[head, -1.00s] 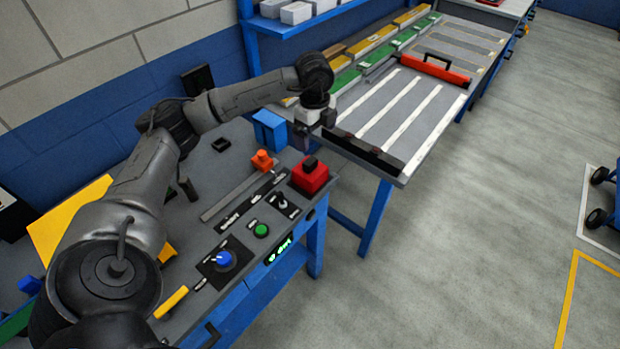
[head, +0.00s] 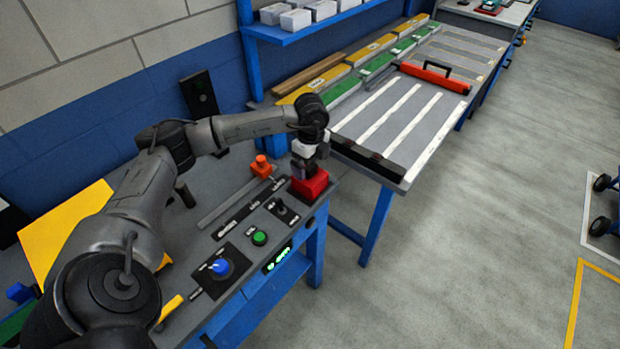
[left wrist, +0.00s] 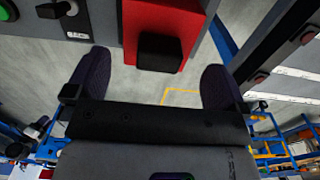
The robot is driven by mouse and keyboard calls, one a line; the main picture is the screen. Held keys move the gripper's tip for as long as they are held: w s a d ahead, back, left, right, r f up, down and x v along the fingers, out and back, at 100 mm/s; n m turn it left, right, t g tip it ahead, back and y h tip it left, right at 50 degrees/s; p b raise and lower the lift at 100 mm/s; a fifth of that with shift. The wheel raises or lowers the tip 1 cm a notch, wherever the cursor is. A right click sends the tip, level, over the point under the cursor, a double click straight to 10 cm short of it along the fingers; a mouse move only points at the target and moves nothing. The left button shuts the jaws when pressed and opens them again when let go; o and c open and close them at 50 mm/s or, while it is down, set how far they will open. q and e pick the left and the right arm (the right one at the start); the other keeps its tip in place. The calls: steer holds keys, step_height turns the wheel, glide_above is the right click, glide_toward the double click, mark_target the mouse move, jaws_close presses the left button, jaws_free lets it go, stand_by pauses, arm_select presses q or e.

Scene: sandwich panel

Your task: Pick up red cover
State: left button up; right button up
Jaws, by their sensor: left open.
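The red cover (head: 312,187) sits on the front right corner of the control panel. In the left wrist view the red cover (left wrist: 187,15) is at the top, with its black knob (left wrist: 160,52) pointing towards the gripper. My left gripper (head: 305,167) is just above the cover and partly hides the knob in the head view. In the left wrist view my left gripper (left wrist: 156,78) is open, one dark finger on each side below the knob. The knob is in line with the gap between the fingers. Whether they touch the cover cannot be told. My right gripper is not in view.
On the panel are an orange block (head: 262,167), a green button (head: 259,238), a blue knob (head: 221,267) and a small black switch (head: 282,209). A table with white strips (head: 390,115) stands beyond.

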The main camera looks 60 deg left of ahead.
mark_target(310, 177)
arm_select(q)
step_height(310, 177, down, 4)
steer(key=shift+s+a+r+b, duration=0.1)
steer(key=shift+s+b, duration=0.05)
steer(key=shift+b, duration=0.2)
steer(key=c, duration=0.8)
